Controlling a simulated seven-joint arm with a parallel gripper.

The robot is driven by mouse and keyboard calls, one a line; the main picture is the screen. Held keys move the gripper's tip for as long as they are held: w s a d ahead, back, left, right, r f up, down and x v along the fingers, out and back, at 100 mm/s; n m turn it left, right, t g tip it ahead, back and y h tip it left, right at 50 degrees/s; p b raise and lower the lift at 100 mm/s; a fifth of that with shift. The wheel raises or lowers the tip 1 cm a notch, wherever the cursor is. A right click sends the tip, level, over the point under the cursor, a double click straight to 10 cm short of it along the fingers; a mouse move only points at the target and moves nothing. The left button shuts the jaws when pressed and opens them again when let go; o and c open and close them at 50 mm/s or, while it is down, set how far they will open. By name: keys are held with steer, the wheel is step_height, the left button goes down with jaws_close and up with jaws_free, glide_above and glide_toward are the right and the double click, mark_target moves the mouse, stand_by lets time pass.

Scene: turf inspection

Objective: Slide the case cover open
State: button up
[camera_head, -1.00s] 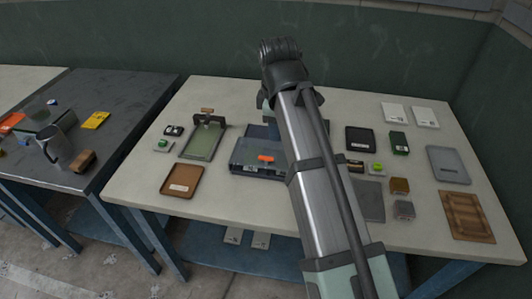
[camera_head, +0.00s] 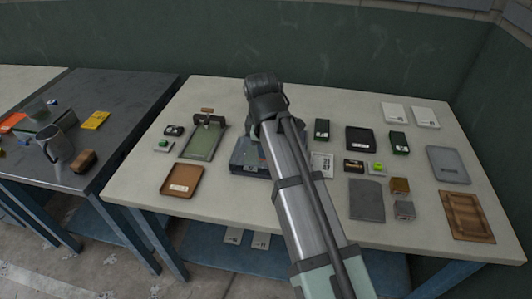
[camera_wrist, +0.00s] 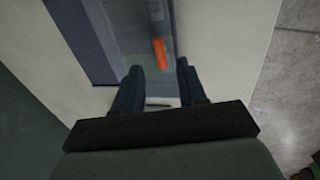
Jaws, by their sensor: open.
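The blue-grey case (camera_head: 240,167) lies on the light table. My arm hides most of it in the head view. In the wrist view its grey cover (camera_wrist: 128,32) fills the upper middle, beside a bluish edge. An orange tab (camera_wrist: 159,53) stands on the cover. My gripper (camera_wrist: 159,70) is open, its two dark fingers spread with the orange tab just beyond and between their tips. I see no contact with the tab. In the head view my gripper is hidden behind my arm.
A green tray with a clamp (camera_head: 200,142) and a brown tray (camera_head: 182,179) lie left of the case. Right of it lie a white card (camera_head: 321,165), a dark green box (camera_head: 321,128), a grey plate (camera_head: 367,200) and several small items. The front right table edge is bare.

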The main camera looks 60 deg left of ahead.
steer(key=shift+w+a+f, duration=0.15)
steer(key=shift+f, duration=0.95)
steer(key=shift+w+a+f, duration=0.15)
steer(key=shift+f, duration=0.9)
steer(key=shift+c, duration=0.5)
jaws_close()
